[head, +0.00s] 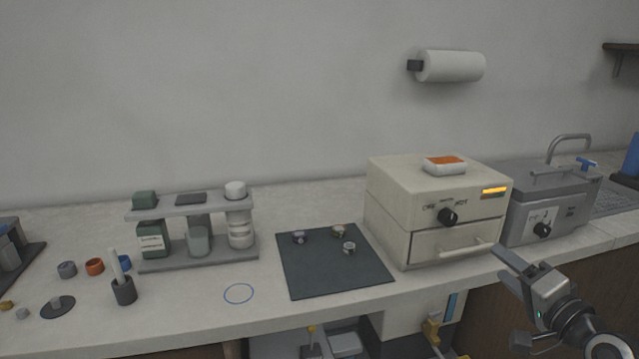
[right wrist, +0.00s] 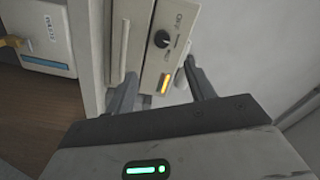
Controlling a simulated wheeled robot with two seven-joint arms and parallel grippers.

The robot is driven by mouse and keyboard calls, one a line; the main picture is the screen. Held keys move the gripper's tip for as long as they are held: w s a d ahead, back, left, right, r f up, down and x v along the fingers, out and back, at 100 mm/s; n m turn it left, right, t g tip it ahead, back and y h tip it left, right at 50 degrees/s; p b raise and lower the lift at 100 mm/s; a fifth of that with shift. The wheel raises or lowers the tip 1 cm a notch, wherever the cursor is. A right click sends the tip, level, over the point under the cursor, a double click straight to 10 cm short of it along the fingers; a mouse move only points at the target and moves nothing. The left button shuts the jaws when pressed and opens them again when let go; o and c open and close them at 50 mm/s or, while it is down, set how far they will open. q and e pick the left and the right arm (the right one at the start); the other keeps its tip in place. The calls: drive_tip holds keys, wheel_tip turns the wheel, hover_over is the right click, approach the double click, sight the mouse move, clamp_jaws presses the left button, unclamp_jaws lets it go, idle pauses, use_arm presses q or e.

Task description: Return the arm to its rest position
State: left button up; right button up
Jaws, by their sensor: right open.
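My right gripper (head: 518,270) is at the lower right of the head view, in front of the counter's front edge and near the right front corner of the cream press box. Its jaws are open and nothing shows between them. In the right wrist view, the two fingers of the gripper (right wrist: 160,92) are spread apart, with the cream box (right wrist: 172,50) beyond them. My left gripper is not in view.
The cream box (head: 436,210) has a knob, a lit orange lamp and a drawer. A grey lidded machine (head: 550,205) stands right of it. A dark mat (head: 335,275) bears several small round pieces. A bottle rack (head: 190,264) stands left. Room below the counter front holds other equipment.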

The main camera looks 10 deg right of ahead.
drive_tip(key=s+a+f+n+g, duration=0.2)
drive_tip(key=s+a+f+n, duration=0.1)
drive_tip(key=a+f, duration=0.4)
drive_tip(key=s+a+f+n+g, duration=0.25)
drive_tip(key=a+f, duration=0.25)
drive_tip(key=f, duration=0.4)
drive_tip(key=s+a+f+n+g, duration=0.1)
drive_tip(key=s+a+f+n, duration=0.3)
drive_tip(key=s+a, duration=0.2)
drive_tip(key=s+a+f+n+g+y, duration=0.1)
drive_tip(key=s+a+f+n+g, duration=0.1)
drive_tip(key=s+a+f+n, duration=0.2)
drive_tip(key=s+a, duration=0.2)
drive_tip(key=a, duration=0.2)
drive_tip(key=shift+s+a+f+n+y, duration=0.15)
drive_tip(key=shift+s+f+n+y, duration=0.05)
drive_tip(key=shift+n+y, duration=0.15)
idle(4.6)
